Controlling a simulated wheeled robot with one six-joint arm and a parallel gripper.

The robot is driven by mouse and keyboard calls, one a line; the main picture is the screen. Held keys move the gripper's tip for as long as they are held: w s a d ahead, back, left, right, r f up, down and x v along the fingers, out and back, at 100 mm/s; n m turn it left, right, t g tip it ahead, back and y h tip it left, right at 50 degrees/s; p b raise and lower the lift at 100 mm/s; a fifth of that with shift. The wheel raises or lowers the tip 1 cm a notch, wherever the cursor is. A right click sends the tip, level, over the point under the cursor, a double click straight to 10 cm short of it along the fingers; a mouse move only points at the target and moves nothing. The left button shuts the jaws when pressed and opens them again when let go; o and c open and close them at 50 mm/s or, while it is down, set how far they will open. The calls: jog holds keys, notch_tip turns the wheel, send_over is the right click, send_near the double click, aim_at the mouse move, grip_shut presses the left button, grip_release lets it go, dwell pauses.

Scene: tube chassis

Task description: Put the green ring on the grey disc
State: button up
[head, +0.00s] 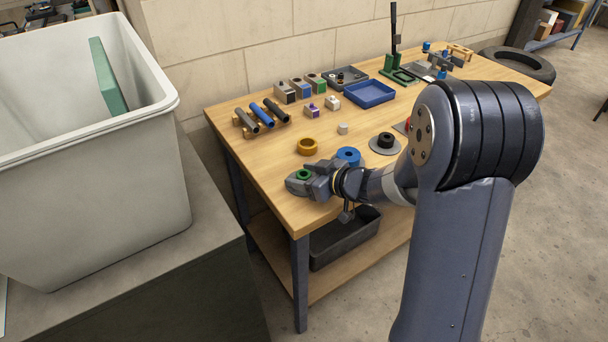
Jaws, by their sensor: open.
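The green ring (303,174) is near the front left corner of the wooden table. My gripper (301,181) is open and low over that corner, its fingers at the ring. The fingers hide part of the ring, and I cannot tell whether they touch it. The grey disc (374,148) lies flat on the table to the right and farther back. A black ring (386,140) sits on the grey disc.
A blue ring (348,154) lies just beyond my gripper, and a yellow ring (307,146) is behind it. A large white bin (90,190) stands at left.

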jog(key=p+v, duration=0.1)
jog(key=v, duration=1.1)
jog(key=shift+r+p, duration=0.1)
jog(key=shift+p, duration=0.2)
